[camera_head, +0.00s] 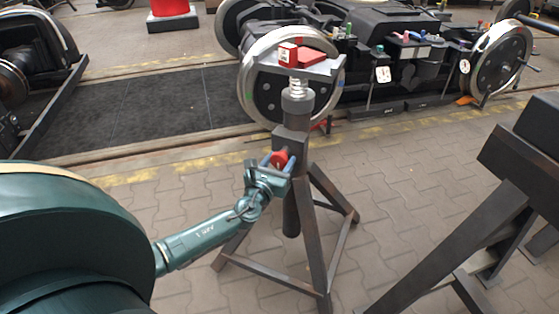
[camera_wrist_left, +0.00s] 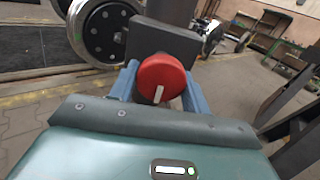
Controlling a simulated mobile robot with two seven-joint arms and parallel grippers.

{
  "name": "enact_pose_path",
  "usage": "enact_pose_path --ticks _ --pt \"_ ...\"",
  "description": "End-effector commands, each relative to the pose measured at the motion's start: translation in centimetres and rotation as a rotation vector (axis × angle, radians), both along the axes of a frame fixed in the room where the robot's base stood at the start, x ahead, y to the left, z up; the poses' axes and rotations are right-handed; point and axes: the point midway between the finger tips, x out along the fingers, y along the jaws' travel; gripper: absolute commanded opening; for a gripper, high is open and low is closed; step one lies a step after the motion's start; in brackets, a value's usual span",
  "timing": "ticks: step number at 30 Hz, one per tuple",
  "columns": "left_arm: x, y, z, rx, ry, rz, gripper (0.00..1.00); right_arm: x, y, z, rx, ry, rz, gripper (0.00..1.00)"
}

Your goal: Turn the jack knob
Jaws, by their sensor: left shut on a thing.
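The jack knob (camera_head: 279,159) is red and round and sits on the side of the jack stand (camera_head: 296,135), a dark metal post on splayed legs. My left gripper (camera_head: 277,163) is at the knob, with its blue fingers on either side, shut on it. In the left wrist view the knob (camera_wrist_left: 162,79) shows between the two fingers (camera_wrist_left: 161,86), with a white mark pointing downward on its face. The jack's threaded top carries a plate with a red block (camera_head: 307,57) on it. My right gripper is not in view.
A rail wheel (camera_head: 262,88) stands just behind the jack, with a tram bogie (camera_head: 390,45) at the back. A dark metal frame (camera_head: 470,215) stands at the right. Paved floor (camera_head: 400,170) lies clear between jack and frame.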

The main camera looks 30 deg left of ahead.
Motion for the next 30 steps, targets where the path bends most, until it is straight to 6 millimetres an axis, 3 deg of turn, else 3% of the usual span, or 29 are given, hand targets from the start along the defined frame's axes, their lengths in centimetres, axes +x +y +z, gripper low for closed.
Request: enact_pose_path --ticks 15,16,18,23,30 --pt "-0.02 0.00 -0.08 0.021 0.004 0.000 0.24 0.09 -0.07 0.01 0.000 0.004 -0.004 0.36" --pt "-0.02 0.00 -0.08 0.020 0.004 0.000 0.49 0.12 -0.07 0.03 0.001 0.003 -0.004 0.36" --pt "-0.02 0.00 -0.07 0.020 0.004 0.000 0.54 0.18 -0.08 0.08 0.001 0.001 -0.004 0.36" --pt "-0.01 0.01 -0.05 0.019 0.004 0.000 0.67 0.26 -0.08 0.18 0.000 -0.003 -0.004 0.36" --pt "-0.11 -0.01 -0.02 0.019 0.004 0.000 0.67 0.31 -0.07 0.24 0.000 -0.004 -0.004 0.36"
